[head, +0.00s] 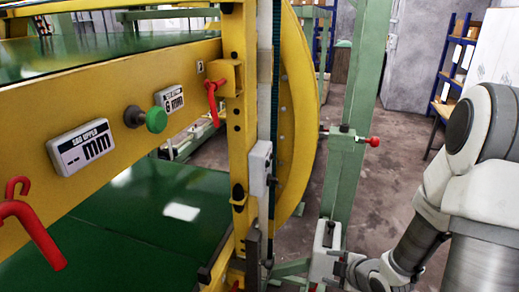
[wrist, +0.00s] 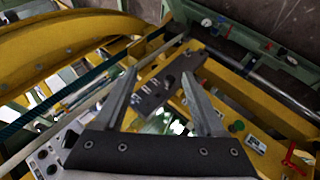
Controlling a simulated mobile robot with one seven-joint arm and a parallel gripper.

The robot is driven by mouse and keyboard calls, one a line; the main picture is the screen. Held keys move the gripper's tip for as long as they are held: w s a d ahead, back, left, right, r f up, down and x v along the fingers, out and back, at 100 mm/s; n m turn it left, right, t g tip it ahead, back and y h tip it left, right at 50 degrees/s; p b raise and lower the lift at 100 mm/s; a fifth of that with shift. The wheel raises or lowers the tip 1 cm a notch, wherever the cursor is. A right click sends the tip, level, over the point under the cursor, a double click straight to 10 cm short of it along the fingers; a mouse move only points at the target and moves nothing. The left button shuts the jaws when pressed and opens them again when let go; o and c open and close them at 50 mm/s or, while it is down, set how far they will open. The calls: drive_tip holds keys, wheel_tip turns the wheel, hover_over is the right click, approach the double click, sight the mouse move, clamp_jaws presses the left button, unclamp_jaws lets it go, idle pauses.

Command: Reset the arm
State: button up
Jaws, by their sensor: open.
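My gripper (wrist: 160,72) shows in the wrist view with its two grey fingers spread apart and nothing between them. Beyond the fingers is a dark grey control panel (wrist: 157,92) with a black knob and small labels. I cannot tell how far it is from the fingertips. In the head view my white and grey arm (head: 480,200) is bent at the right side, its lower part running down to the bottom edge. The fingers cannot be made out there.
A yellow machine frame (head: 120,90) with red handles (head: 28,225), a green knob (head: 156,120) and a display (head: 82,147) fills the left. A green post (head: 352,120) stands between it and my arm. Shelves (head: 455,65) stand behind; some floor (head: 395,150) is clear.

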drive_tip(key=s+d+r+m+h, duration=0.1)
drive_tip(key=r+m+h, duration=0.15)
drive_tip(key=r, duration=0.25)
drive_tip(key=s+d+r+m+g+h, duration=0.1)
drive_tip(key=s+r+m, duration=0.15)
drive_tip(key=r, duration=0.35)
drive_tip(key=d+r+m+h, duration=0.1)
drive_tip(key=r+m+h, duration=0.15)
drive_tip(key=r, duration=0.25)
drive_tip(key=s+a+r+m+g+y, duration=0.1)
drive_tip(key=s+a+r+m, duration=0.3)
drive_tip(key=s, duration=0.3)
drive_tip(key=s+a+r+m+g+y, duration=0.1)
drive_tip(key=s+a+r+m, duration=0.3)
drive_tip(key=s, duration=0.4)
drive_tip(key=shift+s+r+m+y, duration=0.15)
drive_tip(key=shift+r+m+y, duration=0.2)
drive_tip(key=shift+r+y, duration=0.25)
drive_tip(key=shift+a, duration=0.2)
